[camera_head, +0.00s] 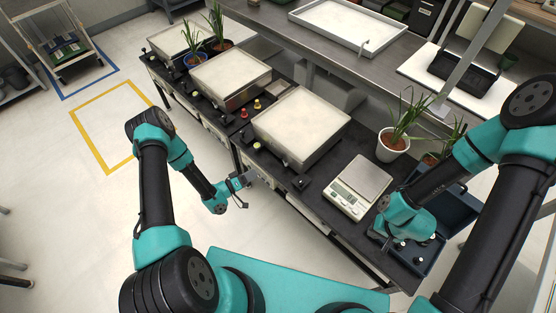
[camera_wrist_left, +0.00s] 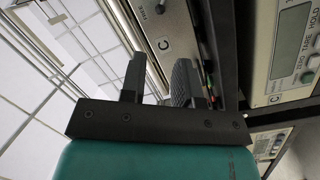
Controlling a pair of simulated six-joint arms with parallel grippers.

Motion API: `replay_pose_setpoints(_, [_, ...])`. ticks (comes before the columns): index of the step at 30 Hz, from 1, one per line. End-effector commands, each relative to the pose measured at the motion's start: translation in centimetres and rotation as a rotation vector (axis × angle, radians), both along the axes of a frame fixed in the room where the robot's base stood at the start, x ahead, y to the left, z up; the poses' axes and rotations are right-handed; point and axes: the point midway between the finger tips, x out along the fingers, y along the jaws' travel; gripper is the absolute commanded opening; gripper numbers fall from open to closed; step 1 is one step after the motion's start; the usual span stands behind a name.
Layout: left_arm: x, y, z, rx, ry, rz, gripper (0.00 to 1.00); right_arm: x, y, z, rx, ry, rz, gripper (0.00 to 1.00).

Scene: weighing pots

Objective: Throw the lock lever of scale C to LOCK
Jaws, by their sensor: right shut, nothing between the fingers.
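The nearest large scale (camera_head: 300,125), a pale square plate on a metal body, stands on the dark bench in the head view. A front panel marked C (camera_wrist_left: 178,22) lies just beyond my left fingers in the left wrist view. Small levers or knobs line the bench edge before this scale; I cannot tell which is the lock lever or its position. My left gripper (camera_head: 242,190) is open and empty, its fingers (camera_wrist_left: 158,78) apart, beside the front edge of the bench. My right gripper (camera_head: 388,240) is shut and empty, low over the blue case, its tips partly hidden.
A small digital scale (camera_head: 358,187) stands right of the large one, with a potted plant (camera_head: 393,145) behind it. The open blue case (camera_head: 455,215) lies at the right. Another large scale (camera_head: 230,77) and red and yellow knobs stand further left.

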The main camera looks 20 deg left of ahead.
Motion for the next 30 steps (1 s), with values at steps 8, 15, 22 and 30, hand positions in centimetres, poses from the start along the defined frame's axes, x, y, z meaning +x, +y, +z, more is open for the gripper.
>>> replay_pose_setpoints(8, [3.4, -3.0, 0.0, 0.002, -0.002, -0.005, 0.29, 0.0, 0.0, 0.0, 0.0, 0.0, 0.0, 0.0])
replay_pose_setpoints(15, [6.3, -5.5, 0.0, 0.002, -0.001, -0.004, 0.29, 0.0, 0.0, 0.0, 0.0, 0.0, 0.0, 0.0])
replay_pose_setpoints(22, [9.1, -7.9, 0.0, 0.002, -0.001, -0.003, 0.29, 0.0, 0.0, 0.0, 0.0, 0.0, 0.0, 0.0])
replay_pose_setpoints(30, [10.6, -9.1, 0.0, 0.002, 0.0, 0.0, 0.29, 0.0, 0.0, 0.0, 0.0, 0.0, 0.0, 0.0])
